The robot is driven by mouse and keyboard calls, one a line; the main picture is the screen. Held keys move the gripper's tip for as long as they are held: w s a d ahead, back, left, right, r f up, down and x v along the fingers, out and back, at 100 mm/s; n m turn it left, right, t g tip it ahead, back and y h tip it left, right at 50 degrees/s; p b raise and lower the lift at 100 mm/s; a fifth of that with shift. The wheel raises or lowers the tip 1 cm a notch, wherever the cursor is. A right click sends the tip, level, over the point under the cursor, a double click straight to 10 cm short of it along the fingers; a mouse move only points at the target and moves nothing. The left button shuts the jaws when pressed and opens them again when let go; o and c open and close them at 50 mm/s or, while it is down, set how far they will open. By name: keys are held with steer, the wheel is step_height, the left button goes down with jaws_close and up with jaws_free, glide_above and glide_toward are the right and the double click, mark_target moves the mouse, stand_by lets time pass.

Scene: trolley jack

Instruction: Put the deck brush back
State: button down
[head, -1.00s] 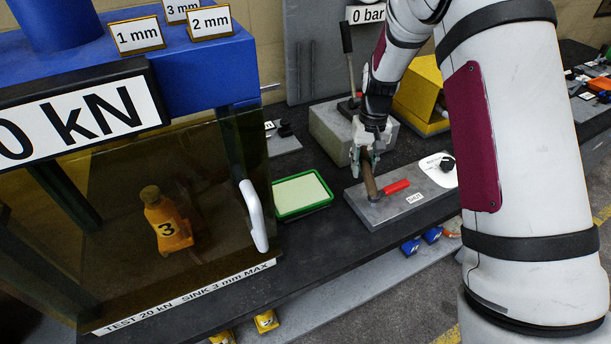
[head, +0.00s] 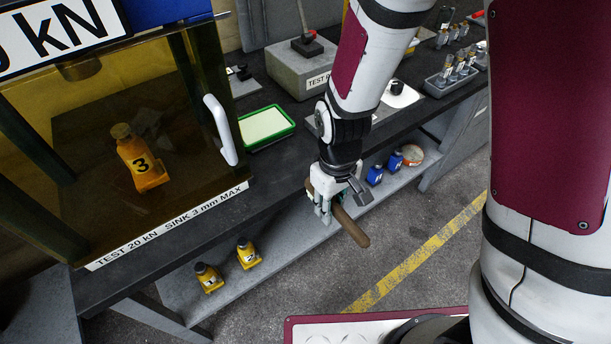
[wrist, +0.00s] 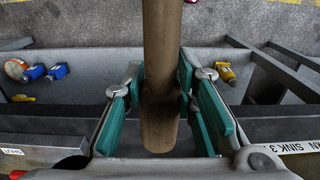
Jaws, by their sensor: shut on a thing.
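My gripper (head: 326,208) is shut on a plain brown rod (head: 352,231), which looks like a wooden handle. It holds the rod tilted in the air in front of the bench, one end pointing down and right. In the wrist view the rod (wrist: 161,50) passes between the teal finger pads of my gripper (wrist: 160,105). One blunt end shows near the palm, and the other runs out of the top of that picture. No bristles or brush head can be made out.
The dark bench (head: 180,225) has a grey lower shelf (head: 225,292) with yellow jacks (head: 208,278) and blue jacks (head: 375,176). A press with a tinted door (head: 70,170) stands at left beside a green tray (head: 266,126). Grey floor (head: 400,270) in front is open.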

steer(key=shift+s, duration=0.35)
glide_above(304, 171)
steer(key=s, duration=0.3)
steer(key=shift+w+f+p, duration=0.25)
steer(key=shift+f+p, duration=0.05)
steer(key=shift+f, duration=0.45)
steer(key=shift+w+f+p, duration=0.1)
steer(key=shift+f+p, duration=0.35)
steer(key=shift+f, duration=1.35)
steer(key=c, duration=1.7)
jaws_free()
steer(key=shift+f, duration=0.15)
steer(key=o, duration=0.4)
